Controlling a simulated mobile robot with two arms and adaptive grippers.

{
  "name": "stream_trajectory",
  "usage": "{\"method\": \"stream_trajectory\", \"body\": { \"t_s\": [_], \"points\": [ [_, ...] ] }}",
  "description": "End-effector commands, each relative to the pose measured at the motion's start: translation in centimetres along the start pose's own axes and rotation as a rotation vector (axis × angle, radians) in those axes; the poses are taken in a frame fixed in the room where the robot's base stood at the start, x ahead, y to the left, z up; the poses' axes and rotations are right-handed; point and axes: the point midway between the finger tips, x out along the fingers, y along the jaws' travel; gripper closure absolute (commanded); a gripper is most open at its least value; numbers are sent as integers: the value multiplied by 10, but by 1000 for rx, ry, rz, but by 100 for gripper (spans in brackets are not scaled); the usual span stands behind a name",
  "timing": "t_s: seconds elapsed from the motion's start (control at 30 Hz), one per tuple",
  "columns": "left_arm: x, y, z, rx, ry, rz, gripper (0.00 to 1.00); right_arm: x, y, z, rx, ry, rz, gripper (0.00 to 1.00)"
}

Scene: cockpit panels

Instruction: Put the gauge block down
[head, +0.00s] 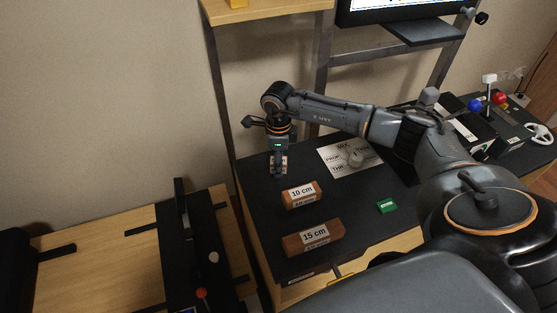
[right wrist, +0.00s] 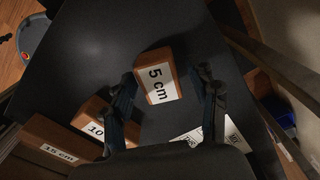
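The gauge block labelled 5 cm (right wrist: 158,78), wooden brown with a white label, is between the fingers of my right gripper (right wrist: 166,74) in the right wrist view. The fingers are apart, with a visible gap between the block and the right-hand finger. In the head view my right gripper (head: 279,170) points down at the dark tabletop's far left, largely hiding this block. I cannot tell whether the block touches the tabletop. The 10 cm block (head: 302,203) and 15 cm block (head: 312,245) lie nearer on the table. My left gripper is not in view.
A white printed sheet (head: 337,168) lies right of the gripper, and a small green block (head: 386,206) lies nearer. Dark equipment with coloured knobs (head: 475,104) stands at the back right. A metal frame post (head: 222,90) rises behind the table's left edge.

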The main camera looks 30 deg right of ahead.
Motion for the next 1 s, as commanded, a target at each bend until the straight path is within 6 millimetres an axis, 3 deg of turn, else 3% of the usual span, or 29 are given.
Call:
{"method": "stream_trajectory", "body": {
  "t_s": [0.37, 0.8, 1.0],
  "points": [
    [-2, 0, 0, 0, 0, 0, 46, -10, -1, 0, 0, -2, -3, 41],
    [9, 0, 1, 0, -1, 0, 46, -98, -1, 0, 0, -1, -4, 41],
    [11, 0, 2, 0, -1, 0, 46, -120, -1, 0, 1, 0, -2, 41]
  ]
}}
